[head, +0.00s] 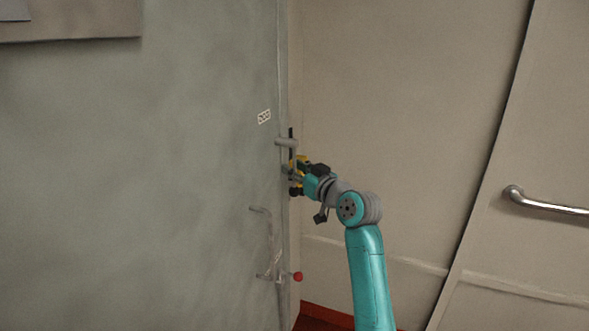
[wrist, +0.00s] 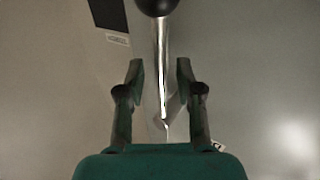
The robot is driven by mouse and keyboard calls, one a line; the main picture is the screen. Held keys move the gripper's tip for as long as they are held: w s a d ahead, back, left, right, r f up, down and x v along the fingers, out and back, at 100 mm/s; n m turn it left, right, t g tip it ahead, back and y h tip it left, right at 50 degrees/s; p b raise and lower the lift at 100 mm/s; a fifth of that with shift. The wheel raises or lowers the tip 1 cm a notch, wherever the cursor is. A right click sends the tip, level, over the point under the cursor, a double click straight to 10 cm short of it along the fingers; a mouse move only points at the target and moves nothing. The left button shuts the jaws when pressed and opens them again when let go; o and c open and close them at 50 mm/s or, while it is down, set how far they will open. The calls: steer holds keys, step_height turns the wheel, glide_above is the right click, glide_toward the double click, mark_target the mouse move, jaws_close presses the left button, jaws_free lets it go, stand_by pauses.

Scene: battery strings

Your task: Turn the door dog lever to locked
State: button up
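The door dog lever (wrist: 161,60) is a shiny metal bar with a black ball knob (wrist: 157,5) at the top of the wrist view. My gripper (wrist: 160,72) has its two fingers apart, one on each side of the bar, with the bar showing in the gap. I cannot tell whether the bar is at fingertip depth or behind. In the head view my gripper (head: 292,178) is at the door's right edge, just below a grey pivot fitting (head: 285,142). My gripper hides most of the lever there.
The grey-green door (head: 150,180) fills the left. A small label (head: 264,117) is above the fitting. A door handle (head: 272,240) and a red ball knob (head: 298,276) are below my gripper. A beige wall with a metal rail (head: 545,205) is at right.

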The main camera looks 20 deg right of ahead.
steer(key=shift+w+a, duration=0.1)
steer(key=shift+w, duration=0.2)
jaws_close()
